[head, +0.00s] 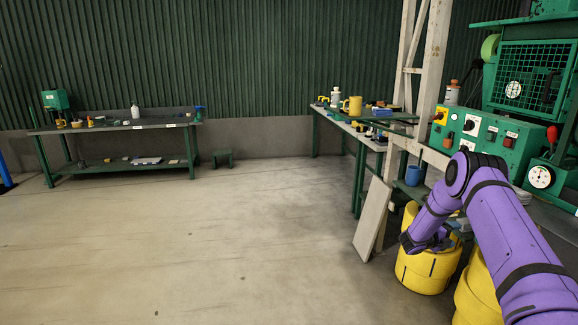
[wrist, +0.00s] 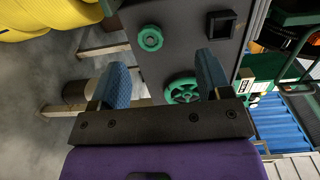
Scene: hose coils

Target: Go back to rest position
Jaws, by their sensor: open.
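In the wrist view my gripper (wrist: 160,68) is open, its two blue ribbed fingers wide apart with nothing held between them. A grey panel with a green knob (wrist: 150,38) and a green handwheel (wrist: 181,90) lies beyond the fingers. In the head view my purple arm comes in from the lower right and bends down toward a yellow hose coil (head: 422,272). The gripper's fingers are not clear there. A second yellow coil (head: 474,292) is partly hidden behind my arm. Yellow coils (wrist: 45,14) also show at the wrist view's top left.
A green control cabinet (head: 487,133) with a red-knobbed lever and gauges stands at the right. A leaning grey board (head: 371,219) and a wooden post (head: 430,65) are near my arm. Workbenches (head: 110,127) stand along the back wall. The concrete floor at left and centre is clear.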

